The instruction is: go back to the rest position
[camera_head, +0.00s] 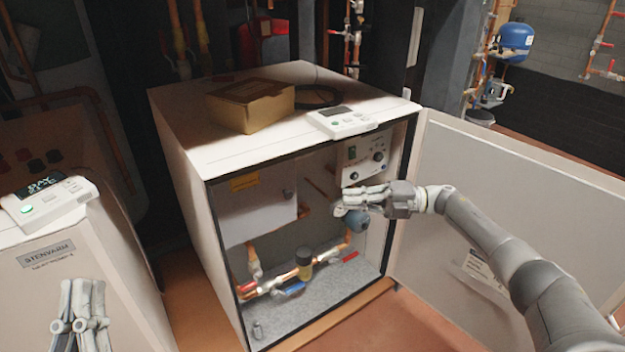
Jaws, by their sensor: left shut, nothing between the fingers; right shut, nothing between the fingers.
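My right gripper (352,201) is shut and empty. Its arm comes in from the lower right, and its fingers are in the open front of the white heat pump cabinet (190,165), below the control panel (365,160). I cannot tell whether they touch anything inside. My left gripper (82,290) is shut and empty at the lower left, in front of the left cabinet (115,265). Its fingers point up, and the rest of that arm is out of the picture.
The cabinet door (510,185) stands open to the right, behind my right arm. A cardboard box (250,105) and a white controller (343,121) lie on the cabinet top. Pipes with red and blue valve handles (292,289) run inside. Another controller (48,202) sits on the left cabinet.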

